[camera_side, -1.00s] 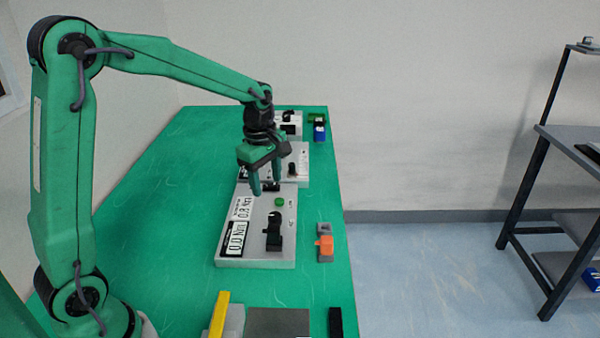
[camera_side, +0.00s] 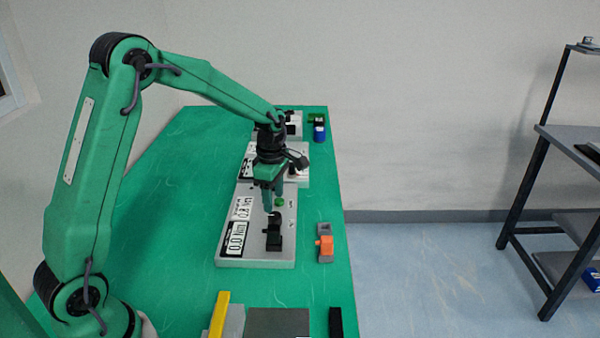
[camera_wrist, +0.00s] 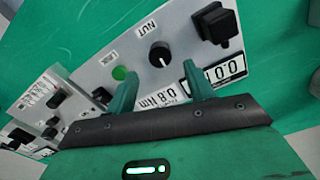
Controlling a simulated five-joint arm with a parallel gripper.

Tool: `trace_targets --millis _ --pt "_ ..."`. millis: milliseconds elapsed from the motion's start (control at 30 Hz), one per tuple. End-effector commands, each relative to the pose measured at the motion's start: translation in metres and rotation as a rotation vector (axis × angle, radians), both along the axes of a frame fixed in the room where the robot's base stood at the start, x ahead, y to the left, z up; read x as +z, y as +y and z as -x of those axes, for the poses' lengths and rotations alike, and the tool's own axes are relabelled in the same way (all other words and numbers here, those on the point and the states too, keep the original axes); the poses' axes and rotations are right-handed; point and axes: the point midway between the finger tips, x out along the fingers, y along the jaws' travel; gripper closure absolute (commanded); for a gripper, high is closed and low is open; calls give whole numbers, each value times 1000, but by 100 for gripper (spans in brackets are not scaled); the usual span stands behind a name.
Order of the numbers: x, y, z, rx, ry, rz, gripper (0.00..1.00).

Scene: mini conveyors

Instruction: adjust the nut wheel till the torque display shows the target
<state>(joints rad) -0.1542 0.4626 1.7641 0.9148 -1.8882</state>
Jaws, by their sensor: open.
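The grey torque panel (camera_side: 228,262) lies on the green table. In the wrist view its black nut wheel (camera_wrist: 160,56), with a white pointer mark, sits beside the NUT label. A green button (camera_wrist: 119,73) and a black block-like part (camera_wrist: 216,25) flank the wheel. My gripper (camera_side: 273,207) is open and empty, pointing down above the panel near the wheel. In the wrist view its fingers (camera_wrist: 160,74) stand either side of the wheel's line, apart from it.
Other panels (camera_side: 303,178) stand behind. An orange-and-grey part (camera_side: 325,245) lies to the right of the panel, and a blue item (camera_side: 319,133) stands at the back. A yellow bar (camera_side: 219,313) and a black block (camera_side: 336,321) lie in front. The table left of the panel is clear.

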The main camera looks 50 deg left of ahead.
Motion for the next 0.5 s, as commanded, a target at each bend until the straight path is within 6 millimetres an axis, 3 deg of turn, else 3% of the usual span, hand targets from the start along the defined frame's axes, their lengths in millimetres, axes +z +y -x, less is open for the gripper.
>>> trace_targets --millis 300,500 --pt "-40 0 1 -1 3 0 47" --pt "-53 0 0 -1 1 0 47"
